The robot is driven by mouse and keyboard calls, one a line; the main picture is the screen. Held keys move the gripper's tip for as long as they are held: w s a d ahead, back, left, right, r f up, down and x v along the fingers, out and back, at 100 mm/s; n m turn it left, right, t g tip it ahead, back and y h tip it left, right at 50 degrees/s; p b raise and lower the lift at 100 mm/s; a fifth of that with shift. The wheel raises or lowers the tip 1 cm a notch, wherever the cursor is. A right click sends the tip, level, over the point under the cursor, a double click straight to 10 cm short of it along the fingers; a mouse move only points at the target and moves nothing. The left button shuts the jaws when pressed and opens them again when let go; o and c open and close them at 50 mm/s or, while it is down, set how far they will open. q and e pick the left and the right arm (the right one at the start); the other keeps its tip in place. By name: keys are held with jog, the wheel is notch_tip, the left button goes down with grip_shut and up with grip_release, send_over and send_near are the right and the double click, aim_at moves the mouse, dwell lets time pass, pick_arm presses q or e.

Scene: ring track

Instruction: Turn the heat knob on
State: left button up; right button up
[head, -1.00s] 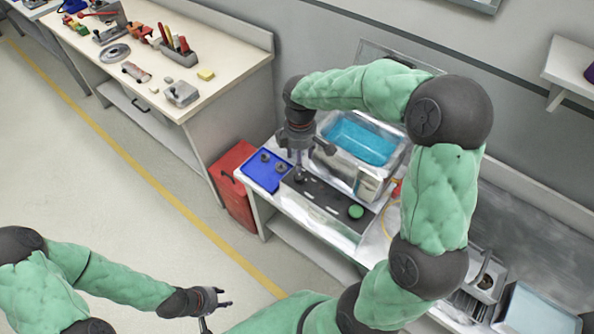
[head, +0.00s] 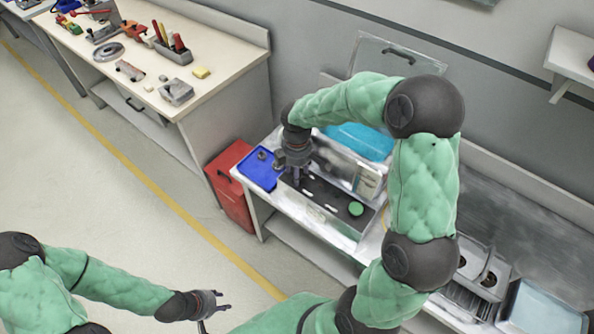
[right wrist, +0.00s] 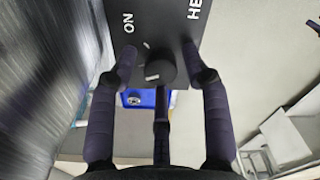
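The heat knob (right wrist: 160,72) is a short dark cylinder on a black panel (right wrist: 150,25) in the right wrist view. White lettering beside it reads "ON" and, partly cut off, "HE". In the head view the dark panel (head: 328,196) is on the front of the bath unit, and my gripper hides the knob. My right gripper (head: 297,178) is over the panel's left end. In the right wrist view its fingers (right wrist: 160,85) are spread around the knob, with gaps at both sides. My left gripper (head: 222,301) is open and empty, low over the floor.
A green button (head: 355,208) is at the panel's right end. The bath holds blue liquid (head: 360,140), with a raised lid (head: 365,58) behind. A blue tray (head: 258,172) and red cabinet (head: 230,185) are to the left. The floor in front is clear.

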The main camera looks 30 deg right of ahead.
grip_shut()
jog(key=shift+m, duration=0.3)
jog(key=m, duration=0.3)
jog(key=shift+p, duration=0.3)
jog(key=m, duration=0.3)
jog(key=shift+m, duration=0.3)
jog(key=m, duration=0.6)
jog(key=shift+s+m, duration=0.1)
jog(key=shift+m, duration=0.2)
jog(key=shift+o, duration=2)
grip_release()
